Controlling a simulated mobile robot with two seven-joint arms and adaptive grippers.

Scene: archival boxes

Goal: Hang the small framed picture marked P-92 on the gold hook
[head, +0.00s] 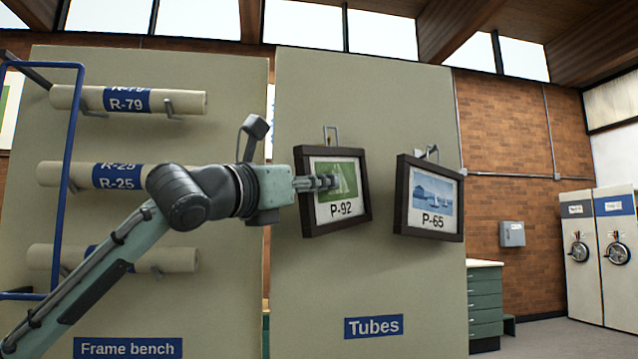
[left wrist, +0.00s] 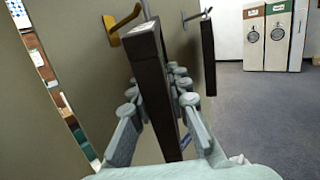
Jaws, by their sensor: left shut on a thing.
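The small framed picture P-92 (head: 350,224) has a dark frame and a green image, and is slightly tilted in front of the tan panel. My left gripper (head: 328,183) reaches it from the left. The left wrist view shows the picture's dark frame (left wrist: 153,75) edge-on, with the left gripper's fingers (left wrist: 158,100) shut on it from both sides. The gold hook (left wrist: 112,32) sticks out of the panel at the frame's upper left. A grey fitting (head: 330,136) shows above the frame in the head view. I cannot tell whether the frame bears on the hook. My right gripper is not in view.
Framed picture P-65 (head: 432,205) hangs just right on a grey hook (left wrist: 197,15). A panel at left holds several tubes (head: 115,178) behind a blue rail frame (head: 66,170). Green drawers (head: 485,300) and white cabinets (head: 600,255) stand farther right, with open floor before them.

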